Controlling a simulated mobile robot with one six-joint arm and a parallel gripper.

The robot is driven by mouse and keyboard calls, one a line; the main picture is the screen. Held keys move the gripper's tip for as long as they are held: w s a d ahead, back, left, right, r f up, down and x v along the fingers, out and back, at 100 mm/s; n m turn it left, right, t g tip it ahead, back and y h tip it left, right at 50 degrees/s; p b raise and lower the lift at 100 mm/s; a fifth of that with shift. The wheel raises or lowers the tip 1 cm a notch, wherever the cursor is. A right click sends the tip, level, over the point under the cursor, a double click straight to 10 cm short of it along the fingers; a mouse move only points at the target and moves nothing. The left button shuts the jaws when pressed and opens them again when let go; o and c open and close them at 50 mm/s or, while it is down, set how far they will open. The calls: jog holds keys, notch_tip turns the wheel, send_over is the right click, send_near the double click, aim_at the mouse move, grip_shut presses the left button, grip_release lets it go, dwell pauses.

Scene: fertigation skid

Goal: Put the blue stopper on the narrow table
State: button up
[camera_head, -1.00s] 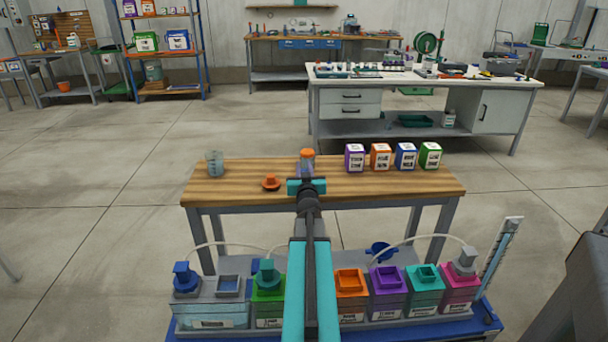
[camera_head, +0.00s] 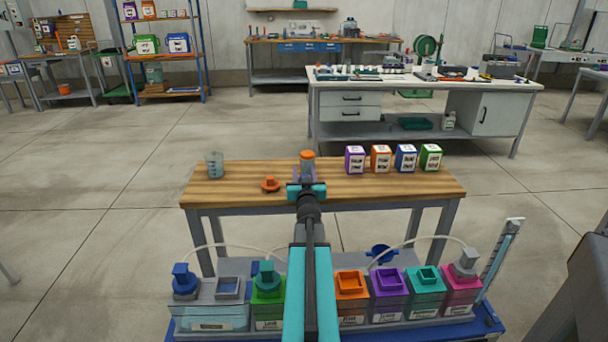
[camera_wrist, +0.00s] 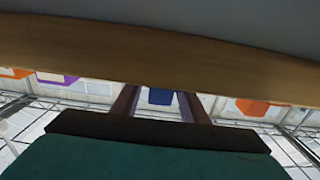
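The narrow table (camera_head: 240,188) has a wooden top, and its edge (camera_wrist: 160,60) crosses the upper wrist view. My gripper (camera_head: 306,178) is at the table's near side, in front of an orange-topped vessel (camera_head: 307,163). In the wrist view its two fingers (camera_wrist: 158,102) stand apart. A small dark blue piece (camera_wrist: 160,96) shows between them, against the wood, with a gap on each side. It looks like the blue stopper, but I cannot tell for certain. In the head view my gripper hides that spot.
An orange stopper (camera_head: 270,184) and a clear beaker (camera_head: 215,166) stand left on the table. Several labelled boxes, including a purple one (camera_head: 355,159), stand right. Coloured tanks (camera_head: 387,291) with hoses stand in front, with a blue funnel-like piece (camera_head: 380,252) behind them.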

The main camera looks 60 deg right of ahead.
jog(key=shift+r, duration=0.2)
jog(key=shift+v, duration=3.2)
jog(key=shift+w+r+p, duration=0.1)
jog(key=shift+p, duration=0.5)
jog(key=shift+a+p, duration=0.1)
jog(key=shift+p, duration=0.5)
jog(key=p, duration=0.3)
jog(key=shift+s+a, duration=0.3)
jog(key=shift+a, duration=0.1)
jog(key=shift+s+a+p, duration=0.2)
jog(key=shift+p, duration=0.6)
jog(key=a+p, duration=0.1)
jog(key=p, duration=0.2)
jog(key=shift+s, duration=0.4)
jog(key=p+v, duration=0.2)
jog(key=p, duration=0.3)
jog(key=shift+s+a, duration=0.2)
jog(key=shift+a, duration=0.1)
